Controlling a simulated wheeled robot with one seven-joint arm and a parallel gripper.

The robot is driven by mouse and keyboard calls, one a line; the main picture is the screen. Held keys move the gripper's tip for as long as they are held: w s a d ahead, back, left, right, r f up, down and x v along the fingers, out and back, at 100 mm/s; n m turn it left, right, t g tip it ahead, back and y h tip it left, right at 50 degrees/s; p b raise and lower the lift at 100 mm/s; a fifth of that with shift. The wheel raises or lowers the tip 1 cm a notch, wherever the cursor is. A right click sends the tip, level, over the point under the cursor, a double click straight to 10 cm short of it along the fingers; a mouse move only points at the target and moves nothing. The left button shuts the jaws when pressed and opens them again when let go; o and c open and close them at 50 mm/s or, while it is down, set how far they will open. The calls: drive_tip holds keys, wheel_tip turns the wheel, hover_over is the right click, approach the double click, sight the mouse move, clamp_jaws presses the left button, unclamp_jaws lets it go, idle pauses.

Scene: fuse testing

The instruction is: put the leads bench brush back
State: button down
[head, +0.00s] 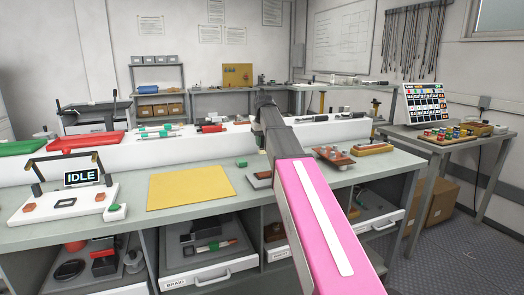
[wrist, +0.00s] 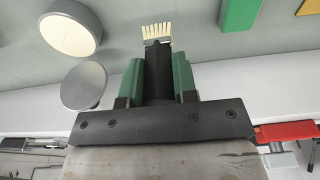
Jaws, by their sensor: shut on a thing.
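The brush shows in the wrist view, with cream bristles (wrist: 157,30) at the top and a dark handle (wrist: 158,72) below them. My gripper (wrist: 158,78) is shut on the handle between its two green fingers, and the bristles stick out past the fingertips. In the head view my pink arm reaches over the front bench (head: 130,212) toward the white raised ledge (head: 165,150). The fingers and brush cannot be made out there. Several dark leads (head: 408,45) hang on the right back wall, above a far bench.
Two round grey-white pieces (wrist: 72,32) lie left of the brush in the wrist view, with a green block (wrist: 239,14) to the right. A side table (head: 424,137) stands right.

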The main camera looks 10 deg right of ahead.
sight(262, 148)
drive_tip(key=shift+f, duration=2)
drive_tip(key=shift+f, duration=0.2)
drive_tip(key=c, duration=0.9)
unclamp_jaws()
drive_tip(key=shift+r, duration=0.15)
drive_tip(key=r, duration=0.4)
drive_tip(key=s+r, duration=0.1)
drive_tip(key=r, duration=0.7)
drive_tip(key=shift+s+d, duration=0.2)
drive_tip(key=shift+s, duration=0.1)
